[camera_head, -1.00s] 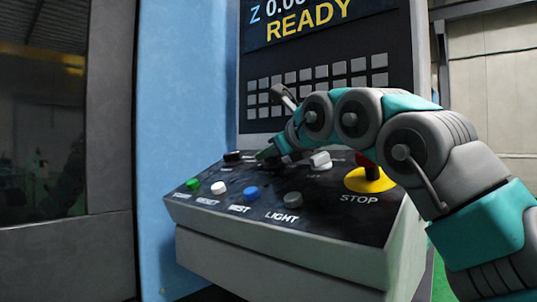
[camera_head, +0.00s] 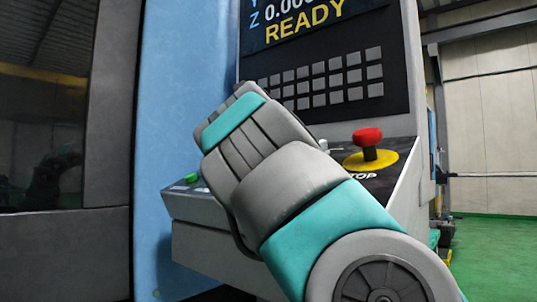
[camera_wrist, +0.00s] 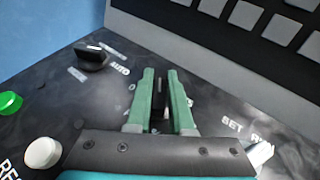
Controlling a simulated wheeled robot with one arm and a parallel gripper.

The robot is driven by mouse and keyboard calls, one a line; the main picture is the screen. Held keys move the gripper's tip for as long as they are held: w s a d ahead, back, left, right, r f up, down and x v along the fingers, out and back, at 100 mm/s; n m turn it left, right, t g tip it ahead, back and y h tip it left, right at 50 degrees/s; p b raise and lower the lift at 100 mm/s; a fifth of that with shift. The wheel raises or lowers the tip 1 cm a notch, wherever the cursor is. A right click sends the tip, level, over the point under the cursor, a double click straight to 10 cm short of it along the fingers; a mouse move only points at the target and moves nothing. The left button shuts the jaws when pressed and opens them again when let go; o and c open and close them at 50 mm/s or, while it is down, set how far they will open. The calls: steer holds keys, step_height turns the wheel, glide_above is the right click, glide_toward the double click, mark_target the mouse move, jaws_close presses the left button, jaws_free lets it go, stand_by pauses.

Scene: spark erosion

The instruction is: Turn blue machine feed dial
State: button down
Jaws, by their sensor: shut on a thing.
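The control panel of the blue machine (camera_head: 166,60) slopes below the READY screen. In the wrist view my gripper (camera_wrist: 161,82) points down at the panel, its two green fingers close together on a small dark dial (camera_wrist: 160,103). I take this for the feed dial; its label is hidden, and the fingers cover most of it. In the head view my arm hides both the gripper and this dial. A black knob (camera_wrist: 91,58) labelled AUTO stands apart, to the left of the fingers.
A green button (camera_head: 190,179) and a white button (camera_wrist: 42,152) lie at the left. A white knob (camera_wrist: 262,153) is at the right of the gripper. The red stop button (camera_head: 368,140) on its yellow base stands right of my arm. Keys rise behind the panel.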

steer(key=shift+m+h, duration=1.6)
steer(key=shift+h, duration=0.3)
steer(key=shift+m+g+h+p, duration=0.3)
steer(key=shift+m+h+p, duration=0.1)
steer(key=shift+m+h, duration=0.15)
steer(key=shift+r+m+g+h+p, duration=0.1)
steer(key=shift+m+g+h+p, duration=0.25)
steer(key=shift+m+h, duration=0.25)
steer(key=shift+d+m+h+p, duration=0.1)
steer(key=shift+m+h+p, duration=0.35)
steer(key=shift+m+h, duration=0.1)
steer(key=shift+d+r+m+g+h+p, duration=0.1)
steer(key=shift+m+g+h+p, duration=1.6)
steer(key=shift+m+p, duration=0.5)
steer(key=shift+s+m+g+h+p, duration=0.15)
steer(key=shift+m+g+h+p, duration=0.3)
steer(key=shift+p, duration=0.4)
